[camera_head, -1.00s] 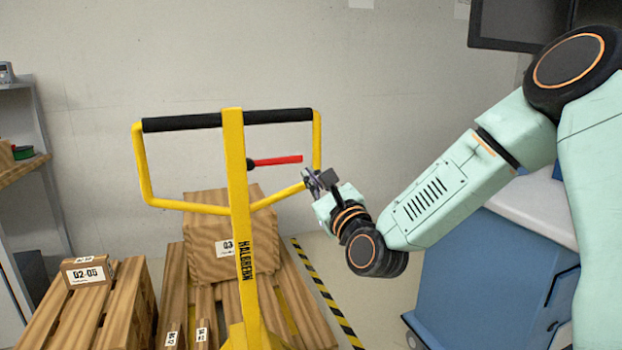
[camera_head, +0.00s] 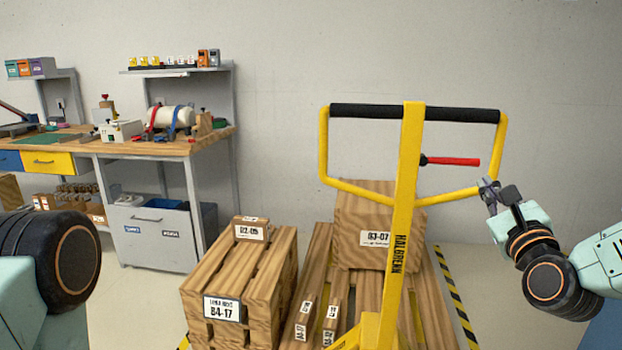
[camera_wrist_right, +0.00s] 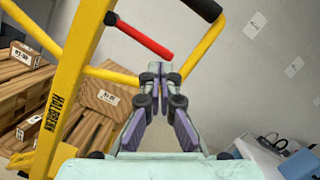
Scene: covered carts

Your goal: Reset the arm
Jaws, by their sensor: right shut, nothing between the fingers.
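My right gripper (camera_head: 489,190) is at the right of the head view, just beside the right side of the yellow pallet-jack handle (camera_head: 409,180). In the right wrist view its fingers (camera_wrist_right: 156,72) are together with nothing between them. The handle has a black grip bar and a red lever (camera_head: 452,161); the lever (camera_wrist_right: 145,37) lies beyond the fingertips in the wrist view. I cannot tell whether the gripper touches the handle frame. Part of my left arm (camera_head: 60,260) shows at the lower left of the head view; its gripper is out of view.
Wooden pallets (camera_head: 245,280) with labelled boxes, one marked B3-07 (camera_head: 375,222), stand around the jack. A workbench (camera_head: 150,148) with tools is at the left. Striped floor tape (camera_head: 455,295) runs to the right of the pallets. A blue cart (camera_wrist_right: 300,163) shows at the wrist view's lower right.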

